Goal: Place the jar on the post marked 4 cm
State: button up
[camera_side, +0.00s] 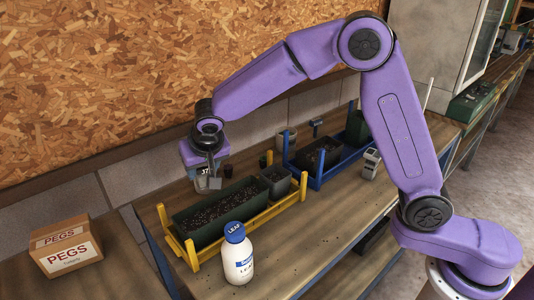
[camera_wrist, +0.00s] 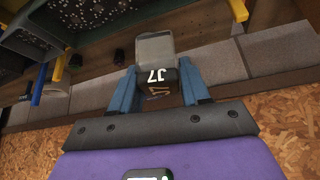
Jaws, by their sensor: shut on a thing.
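My gripper (camera_wrist: 160,88) is shut on a small jar (camera_wrist: 153,48) with clear sides and a dark part marked "J7"; the blue fingers stand on either side of it. In the side view the jar (camera_side: 203,182) hangs in the air beyond the long soil trough, partly covered by my gripper (camera_side: 212,170). I cannot read a 4 cm mark anywhere. Small dark upright pieces (camera_side: 262,162) stand behind the yellow rack, and dark pieces also show in the wrist view (camera_wrist: 118,57); I cannot tell whether they are posts for the jar.
A soil-filled trough (camera_side: 188,219) sits in a yellow rack (camera_side: 262,216) with corner posts. A blue rack (camera_side: 318,183) holds more trays behind. A white bottle with a blue cap (camera_side: 238,262) stands at the front. A pegs box (camera_side: 66,247) is at left. The bench's front right is clear.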

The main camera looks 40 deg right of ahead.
jog(key=s+d+r+m+g+h, duration=0.1)
jog(key=s+d+r+m+h, duration=0.2)
jog(key=d, duration=1)
jog(key=s+d+r+m, duration=0.2)
jog(key=d+r+m, duration=0.2)
jog(key=d, duration=1)
jog(key=s+d+r+m+g+h, duration=0.15)
jog(key=s+d+m, duration=0.25)
jog(key=s+d, duration=0.55)
jog(key=s+d+r+m+g, duration=0.1)
jog(key=s+d+m+g, duration=0.3)
jog(key=s, duration=1)
send_over(374, 153)
jog(key=s, duration=0.1)
jog(key=shift+m+t, duration=0.3)
jog(key=shift+t, duration=0.15)
jog(key=f, duration=0.8)
jog(key=shift+a+f, duration=0.2)
jog(key=shift+a, duration=0.1)
jog(key=shift+w+d+f, duration=0.3)
jog(key=shift+w+f, duration=0.1)
jog(key=shift+f, duration=0.2)
jog(key=shift+w+f, duration=0.1)
jog(key=shift+f, duration=1.55)
